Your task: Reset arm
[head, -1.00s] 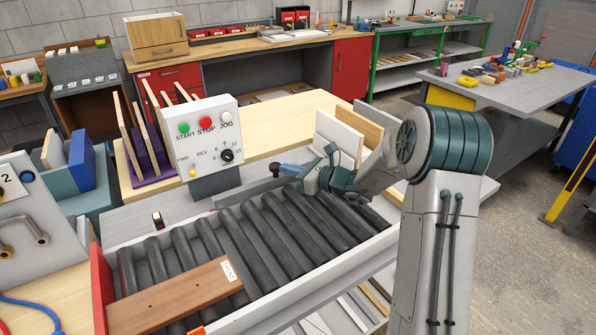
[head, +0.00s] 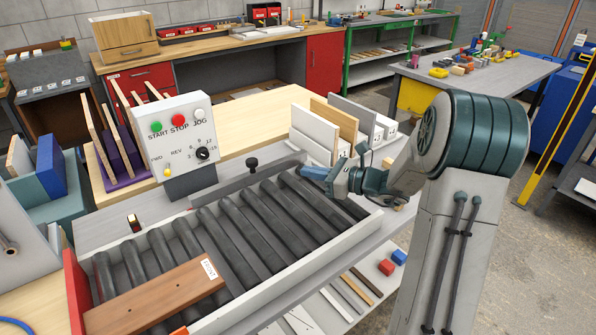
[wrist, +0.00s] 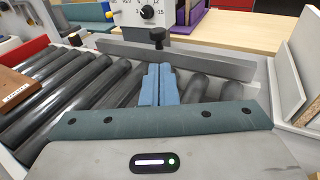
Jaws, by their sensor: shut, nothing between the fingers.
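My gripper (head: 314,172) is shut and empty above the right part of the roller conveyor (head: 185,245). Its blue fingers also show in the wrist view (wrist: 159,84), pressed together over the dark rollers and pointing toward the grey fence (wrist: 180,60). A brown board (head: 155,297) with a white label lies on the rollers at the near left, well apart from my gripper. The board's labelled end shows at the left edge of the wrist view (wrist: 15,88).
A control box (head: 185,137) with green, red and white buttons stands behind the conveyor. Upright boards (head: 313,130) stand in a rack just behind my gripper. A purple rack (head: 120,172) holds boards at left. Red and blue blocks (head: 386,267) sit on a lower surface.

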